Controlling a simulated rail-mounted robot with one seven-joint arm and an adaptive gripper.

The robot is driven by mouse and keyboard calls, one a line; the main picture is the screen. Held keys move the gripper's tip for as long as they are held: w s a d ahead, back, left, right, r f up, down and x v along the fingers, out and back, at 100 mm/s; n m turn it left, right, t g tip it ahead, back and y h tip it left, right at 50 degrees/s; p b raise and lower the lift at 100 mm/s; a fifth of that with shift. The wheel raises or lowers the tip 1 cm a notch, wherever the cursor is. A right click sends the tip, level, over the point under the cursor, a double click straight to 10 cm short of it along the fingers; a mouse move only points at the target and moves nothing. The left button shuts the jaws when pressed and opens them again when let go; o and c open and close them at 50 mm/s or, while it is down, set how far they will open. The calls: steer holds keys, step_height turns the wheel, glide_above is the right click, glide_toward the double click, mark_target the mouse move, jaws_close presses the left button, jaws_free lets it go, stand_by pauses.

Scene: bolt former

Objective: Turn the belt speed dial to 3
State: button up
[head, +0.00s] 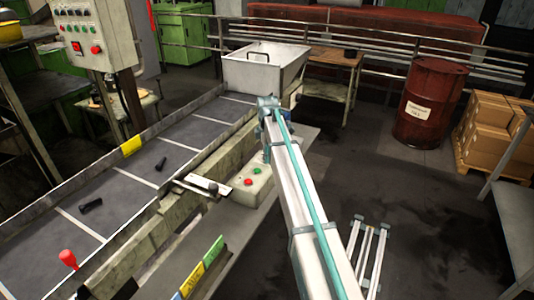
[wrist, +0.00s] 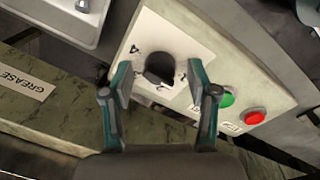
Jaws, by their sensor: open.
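The belt speed dial (wrist: 160,68) is a black knob on a pale number plate (wrist: 146,27), seen in the wrist view. A 4 shows at its upper left; other numerals below and right are small or partly covered, and I cannot tell which one the knob points to. My gripper (wrist: 159,72) is open, one finger on each side of the knob, with gaps visible between fingers and knob. In the head view the control box (head: 252,188) stands beside the conveyor; the dial and my gripper are hidden there.
A green button (wrist: 227,98) and a red button (wrist: 255,117) sit right of the dial, close to my right finger. The conveyor belt (head: 130,185) carries dark bolts. A metal bin (head: 262,72) stands at its far end. A red-knobbed lever (head: 68,258) is at lower left.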

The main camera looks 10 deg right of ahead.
jaws_close()
steer(key=shift+m, duration=0.3)
steer(key=m+b, duration=0.1)
steer(key=m, duration=0.4)
steer(key=shift+f, duration=0.1)
steer(key=m, duration=0.6)
steer(key=shift+a+h, duration=0.1)
steer(key=shift+h, duration=0.3)
steer(key=m, duration=0.6)
steer(key=shift+w+m+g+b, duration=0.1)
steer(key=shift+m+g+b, duration=0.3)
steer(key=m, duration=0.5)
steer(key=shift+m, duration=0.3)
